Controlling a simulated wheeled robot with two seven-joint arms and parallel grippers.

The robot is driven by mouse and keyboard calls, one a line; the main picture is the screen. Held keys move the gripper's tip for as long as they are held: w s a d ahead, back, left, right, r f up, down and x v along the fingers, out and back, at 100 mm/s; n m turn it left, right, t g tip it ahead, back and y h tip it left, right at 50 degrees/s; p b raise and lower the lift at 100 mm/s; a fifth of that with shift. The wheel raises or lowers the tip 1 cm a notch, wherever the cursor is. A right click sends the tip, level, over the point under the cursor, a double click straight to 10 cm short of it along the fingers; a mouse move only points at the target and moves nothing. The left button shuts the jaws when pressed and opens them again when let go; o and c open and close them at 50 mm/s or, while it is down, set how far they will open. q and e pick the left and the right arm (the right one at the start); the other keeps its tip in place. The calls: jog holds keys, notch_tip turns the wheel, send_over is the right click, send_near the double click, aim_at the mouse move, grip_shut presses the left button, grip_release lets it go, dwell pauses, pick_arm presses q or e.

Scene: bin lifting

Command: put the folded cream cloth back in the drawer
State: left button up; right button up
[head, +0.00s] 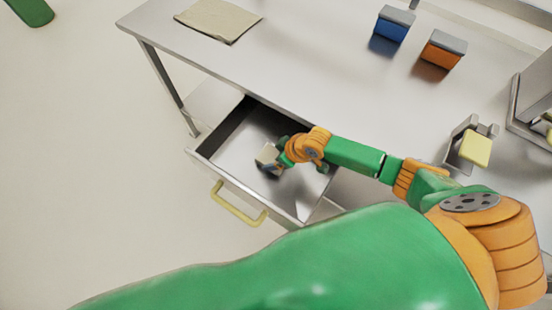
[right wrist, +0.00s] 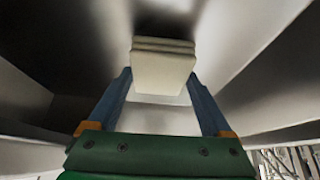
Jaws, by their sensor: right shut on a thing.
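The folded cream cloth (right wrist: 163,68) shows as a small layered stack between my right gripper's two blue fingers in the right wrist view. In the head view, the cloth (head: 266,153) is at the tip of my right gripper (head: 271,164), inside the outline of the open drawer (head: 230,178). My right gripper is shut on the cloth and reaches down into the drawer. The drawer walls rise on both sides in the right wrist view. I cannot tell whether the cloth touches the drawer floor. My left gripper is not in view.
The steel table (head: 300,70) stands above the drawer. On it are a flat tan cloth (head: 218,20), a blue box (head: 391,28), an orange box (head: 441,52) and a yellow block (head: 475,149) in a holder. The drawer's yellow handle (head: 238,207) faces the open floor.

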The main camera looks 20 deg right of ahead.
jog(key=shift+f, duration=0.55)
jog(key=shift+f, duration=0.2)
jog(key=o, duration=1.1)
jog(key=shift+r, duration=0.1)
jog(key=shift+r, duration=0.2)
jog(key=p+v, duration=0.3)
jog(key=v, duration=0.9)
